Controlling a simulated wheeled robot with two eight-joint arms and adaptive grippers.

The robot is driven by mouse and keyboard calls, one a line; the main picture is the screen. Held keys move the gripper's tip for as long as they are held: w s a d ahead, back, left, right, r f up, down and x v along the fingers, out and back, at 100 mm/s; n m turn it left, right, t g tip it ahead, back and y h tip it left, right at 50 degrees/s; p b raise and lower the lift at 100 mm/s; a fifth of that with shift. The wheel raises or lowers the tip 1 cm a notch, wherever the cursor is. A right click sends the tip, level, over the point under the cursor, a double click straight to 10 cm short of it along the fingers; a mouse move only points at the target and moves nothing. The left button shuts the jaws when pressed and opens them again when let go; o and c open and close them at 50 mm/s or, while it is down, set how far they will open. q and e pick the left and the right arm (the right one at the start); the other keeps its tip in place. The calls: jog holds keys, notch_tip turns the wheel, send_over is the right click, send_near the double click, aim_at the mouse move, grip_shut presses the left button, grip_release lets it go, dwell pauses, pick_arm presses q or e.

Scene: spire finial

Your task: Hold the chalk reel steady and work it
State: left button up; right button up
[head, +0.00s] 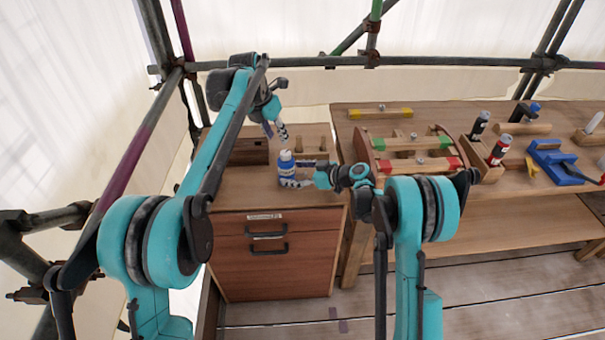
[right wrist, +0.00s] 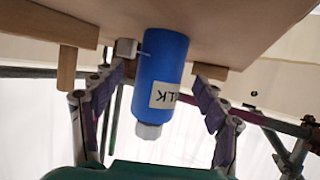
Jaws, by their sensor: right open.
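The chalk reel (head: 287,168) is a blue cylinder with a white label, upright on the top of the wooden cabinet. In the right wrist view, which is upside down, the reel (right wrist: 162,70) shows part of its lettering, a white cap and a small white block (right wrist: 127,47) at its side. My right gripper (head: 302,174) is low at the reel; the wrist view shows its open fingers (right wrist: 160,74) on either side of the reel, with gaps. My left gripper (head: 275,130) is above the reel, its fingers apart and empty.
The cabinet (head: 225,190) has drawers with dark handles and small wooden pieces (head: 299,145) behind the reel. To the right, a workbench (head: 345,118) bears a wooden rack with clamps (head: 408,143), bottles (head: 499,150) and a blue tool (head: 553,160). Scaffold poles (head: 450,61) run behind.

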aim_at(286, 173)
jog(key=shift+x, duration=1.9)
jog(key=c, duration=1.4)
jog(key=shift+o, duration=0.2)
